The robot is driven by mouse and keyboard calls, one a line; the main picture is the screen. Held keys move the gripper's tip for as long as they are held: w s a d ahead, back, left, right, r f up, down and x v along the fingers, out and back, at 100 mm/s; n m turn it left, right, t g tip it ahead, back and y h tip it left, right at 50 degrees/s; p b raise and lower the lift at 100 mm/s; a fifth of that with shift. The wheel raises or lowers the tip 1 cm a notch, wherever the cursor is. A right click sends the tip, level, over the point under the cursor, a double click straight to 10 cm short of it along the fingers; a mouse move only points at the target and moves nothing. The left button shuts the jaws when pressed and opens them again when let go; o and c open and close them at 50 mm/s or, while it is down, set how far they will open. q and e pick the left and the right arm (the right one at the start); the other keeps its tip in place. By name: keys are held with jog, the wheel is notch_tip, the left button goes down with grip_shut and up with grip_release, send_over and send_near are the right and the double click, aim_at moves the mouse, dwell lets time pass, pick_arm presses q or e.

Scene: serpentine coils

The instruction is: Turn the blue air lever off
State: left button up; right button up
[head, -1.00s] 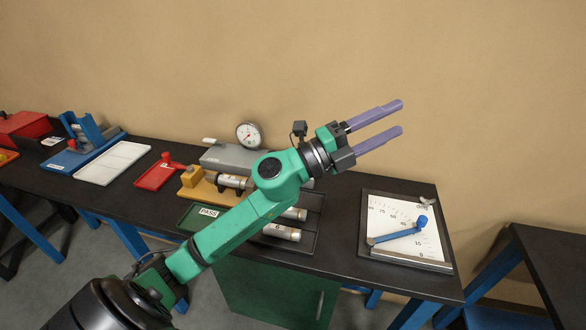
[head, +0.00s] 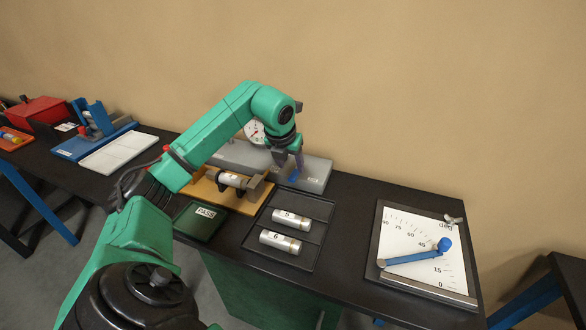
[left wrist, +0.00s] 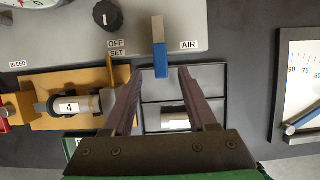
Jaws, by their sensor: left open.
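The blue air lever (left wrist: 160,60) sticks out from the front of the grey panel (left wrist: 60,38), next to the AIR label (left wrist: 189,44). In the left wrist view its blue end points toward my gripper. An OFF label (left wrist: 115,43) is to its left. My left gripper (left wrist: 157,74) is open, with a finger on each side of the lever's end in that view; I cannot tell whether either touches it. In the head view, my left gripper (head: 288,161) points down at the panel, and a bit of the blue lever (head: 294,175) shows beside it.
A black knob (left wrist: 107,15) and a gauge (head: 254,131) belong to the panel. In front are a yellow fixture (head: 237,200) holding cylinder 4 and a dark tray (head: 262,222) with two cylinders. An angle board (head: 412,232) with a blue-knobbed arm lies right. The bench between is clear.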

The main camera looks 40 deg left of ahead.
aim_at(294, 174)
pick_arm(q)
jog(key=x, duration=0.4)
jog(key=shift+p, duration=0.35)
grip_shut()
dwell(1.0)
